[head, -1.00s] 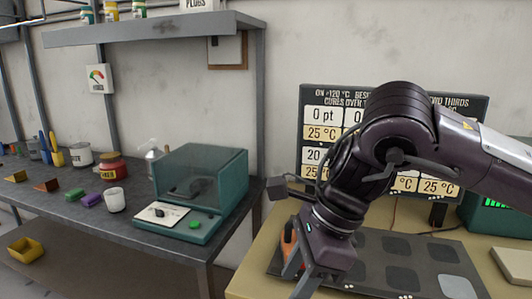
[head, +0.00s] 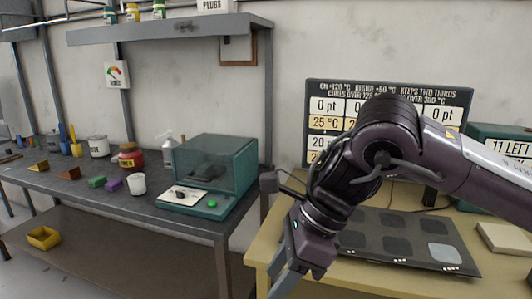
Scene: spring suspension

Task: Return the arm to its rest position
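My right arm comes in from the right, above the tan table (head: 375,284). My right gripper (head: 272,283) hangs downward at the table's left edge. Its fingers are partly cut off by the bottom of the picture, so whether they are open or shut is unclear. No object shows between the visible parts of the fingers. My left gripper is not in the picture.
A dark mat with grey patches (head: 460,262) lies on the tan table under my arm. A display board (head: 318,123) stands behind. To the left, a grey bench (head: 60,183) holds a teal clear-lidded box (head: 222,163), a white cup (head: 137,184) and a red jar (head: 131,157).

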